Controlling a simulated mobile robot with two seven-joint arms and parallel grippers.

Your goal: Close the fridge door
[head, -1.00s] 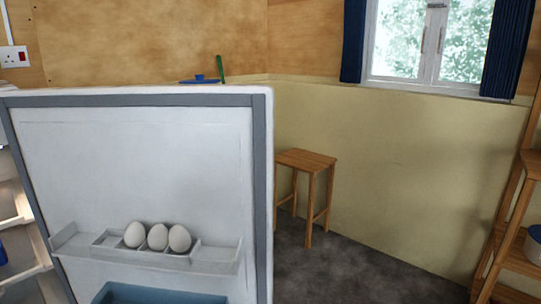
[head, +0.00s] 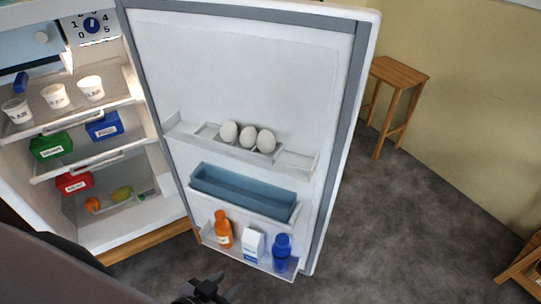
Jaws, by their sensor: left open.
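The fridge door (head: 240,85) stands open in the head view, its white inner face toward me. Its shelves hold three eggs (head: 248,136), an empty blue bin (head: 243,192), an orange bottle (head: 223,230), a white carton (head: 253,245) and a blue bottle (head: 282,252). The fridge body (head: 150,235) is at the left, with its lit inside showing. My left gripper (head: 226,288) is at the bottom edge, open and empty, on the near side of the door's lower shelf and apart from it in the picture. My right gripper is not in view.
Inside the fridge are white cups (head: 54,96), a green box (head: 50,146), a blue box (head: 104,127) and a red box (head: 74,183). A wooden stool (head: 398,75) stands behind the door at the right.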

